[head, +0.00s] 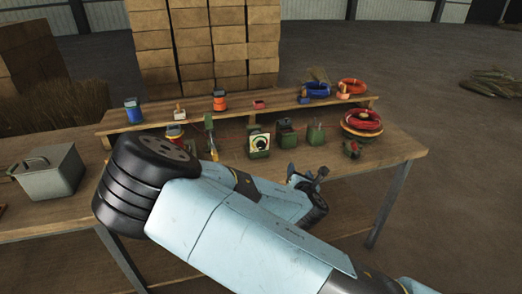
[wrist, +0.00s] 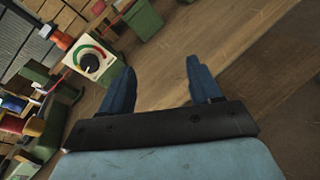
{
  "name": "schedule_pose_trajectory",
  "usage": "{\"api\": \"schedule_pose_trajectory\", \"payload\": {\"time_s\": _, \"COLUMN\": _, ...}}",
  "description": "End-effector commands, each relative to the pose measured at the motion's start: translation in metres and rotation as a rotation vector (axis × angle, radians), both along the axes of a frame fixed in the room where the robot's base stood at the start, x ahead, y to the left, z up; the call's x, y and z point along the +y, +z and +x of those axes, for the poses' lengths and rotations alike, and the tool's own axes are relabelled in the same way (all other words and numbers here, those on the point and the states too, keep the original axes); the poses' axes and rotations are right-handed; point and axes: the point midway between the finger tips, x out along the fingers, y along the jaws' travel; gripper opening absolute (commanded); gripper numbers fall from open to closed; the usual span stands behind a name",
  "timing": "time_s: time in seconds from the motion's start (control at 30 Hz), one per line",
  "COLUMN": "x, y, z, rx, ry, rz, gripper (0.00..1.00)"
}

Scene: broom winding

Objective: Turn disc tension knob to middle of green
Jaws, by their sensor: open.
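The disc tension gauge (head: 259,141) is a white plate with a coloured arc and a dark central knob, on a green body on the workbench. In the wrist view the gauge plate (wrist: 90,59) is tilted at upper left, with red, a pale part and green along its arc. Its black knob (wrist: 91,64) shows at the middle. My gripper (wrist: 160,80) is open and empty, with two blue fingers apart above the bench top. The gauge lies beyond and left of the left finger, not touching it. In the head view my gripper (head: 308,183) is in front and right of the gauge, partly hidden by my arm.
Green devices (head: 286,134) stand right of the gauge, and a tool with a yellow part (head: 212,139) stands left. A raised shelf (head: 240,112) behind holds spools and small items. Red coils (head: 361,121) sit at right, a grey metal box (head: 49,172) at left.

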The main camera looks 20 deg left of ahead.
Motion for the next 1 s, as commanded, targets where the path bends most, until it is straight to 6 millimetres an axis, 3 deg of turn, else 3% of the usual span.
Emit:
{"api": "schedule_pose_trajectory", "payload": {"time_s": 0.2, "x": 0.052, "y": 0.012, "z": -0.024, "rx": -0.212, "ry": 0.222, "rz": -0.214, "gripper": 0.63}}
{"api": "schedule_pose_trajectory", "payload": {"time_s": 0.5, "x": 0.083, "y": 0.020, "z": -0.040, "rx": -0.341, "ry": 0.345, "rz": -0.322, "gripper": 0.63}}
{"api": "schedule_pose_trajectory", "payload": {"time_s": 0.67, "x": 0.091, "y": 0.020, "z": -0.028, "rx": -0.346, "ry": 0.346, "rz": -0.321, "gripper": 0.63}}
{"api": "schedule_pose_trajectory", "payload": {"time_s": 1.0, "x": 0.121, "y": 0.020, "z": 0.022, "rx": -0.344, "ry": 0.345, "rz": -0.321, "gripper": 0.63}}
